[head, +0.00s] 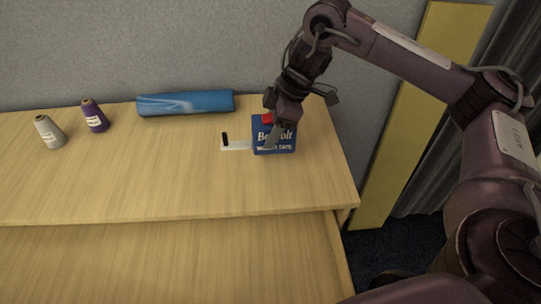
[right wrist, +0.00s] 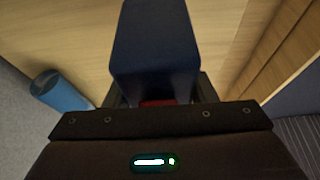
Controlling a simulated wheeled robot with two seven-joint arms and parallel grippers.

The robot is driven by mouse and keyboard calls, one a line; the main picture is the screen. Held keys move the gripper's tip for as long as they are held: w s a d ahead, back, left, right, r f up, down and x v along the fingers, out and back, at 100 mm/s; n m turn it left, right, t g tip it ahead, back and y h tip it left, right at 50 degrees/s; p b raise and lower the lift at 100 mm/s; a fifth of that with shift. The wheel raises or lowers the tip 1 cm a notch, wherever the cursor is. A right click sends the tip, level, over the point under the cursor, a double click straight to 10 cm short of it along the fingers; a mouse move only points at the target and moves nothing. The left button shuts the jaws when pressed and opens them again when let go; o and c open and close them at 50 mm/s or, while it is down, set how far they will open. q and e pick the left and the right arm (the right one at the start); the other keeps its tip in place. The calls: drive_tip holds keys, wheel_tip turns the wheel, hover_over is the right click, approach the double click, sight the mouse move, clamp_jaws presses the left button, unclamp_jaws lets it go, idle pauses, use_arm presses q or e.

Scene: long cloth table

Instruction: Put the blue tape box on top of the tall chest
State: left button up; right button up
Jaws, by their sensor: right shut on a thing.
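The blue tape box (head: 285,139), with white lettering and a red patch at its top, is over the right part of the wooden table top (head: 190,185). My right gripper (head: 272,128) is shut on it from above. In the right wrist view the box (right wrist: 155,45) shows dark blue between the fingers (right wrist: 155,100), with a red part close to the palm. I cannot tell whether its base touches the table. I cannot make out a tall chest in either view. My left gripper is not in view.
A white piece with a black upright part (head: 226,140) is just left of the box. A blue roll (head: 186,103), a purple spool (head: 95,116) and a grey spool (head: 49,132) are along the back. A yellow panel (head: 400,140) stands right of the table. The table's front is clear.

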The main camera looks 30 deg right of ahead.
drive_tip(key=shift+f+b, duration=1)
drive_tip(key=shift+f, duration=2.35)
drive_tip(key=o, duration=1.2)
drive_tip(key=shift+f, duration=0.15)
drive_tip(key=p+v, duration=0.5)
drive_tip(key=v, duration=0.6)
drive_tip(key=shift+d+r+p, duration=0.2)
drive_tip(key=shift+r+p, duration=0.1)
drive_tip(key=shift+r, duration=0.35)
drive_tip(key=shift+s, duration=0.1)
